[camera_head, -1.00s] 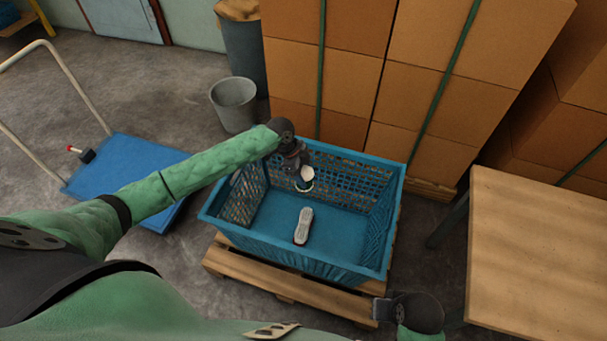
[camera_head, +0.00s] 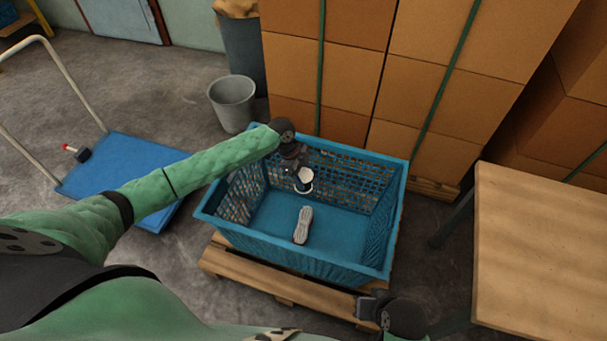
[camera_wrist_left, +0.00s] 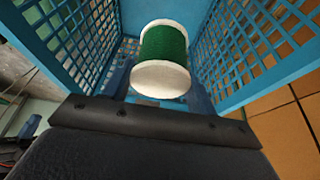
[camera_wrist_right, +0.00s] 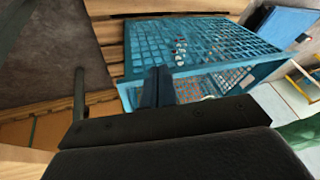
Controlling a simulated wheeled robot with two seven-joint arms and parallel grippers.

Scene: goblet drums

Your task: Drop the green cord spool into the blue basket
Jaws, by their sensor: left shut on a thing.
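The green cord spool has white flanges and green cord; it shows large in the left wrist view (camera_wrist_left: 165,45). In the head view its white end (camera_head: 304,175) shows inside the blue basket (camera_head: 330,258), above the floor toward the back. My left gripper (camera_head: 301,180) reaches down over the basket's back left part and is shut on the spool; its fingers (camera_wrist_left: 160,92) lie on both sides of it. My right gripper (camera_head: 368,306) is outside the basket, near its front right corner. In the right wrist view its fingers (camera_wrist_right: 157,88) are together and empty.
A grey-white shoe-like object (camera_head: 303,225) lies on the basket floor. The basket stands on a wooden pallet (camera_head: 270,285). Stacked cartons (camera_head: 345,60) rise behind, a wooden table (camera_head: 540,255) stands right, and a blue trolley (camera_head: 125,170) and grey bucket (camera_head: 232,103) stand left.

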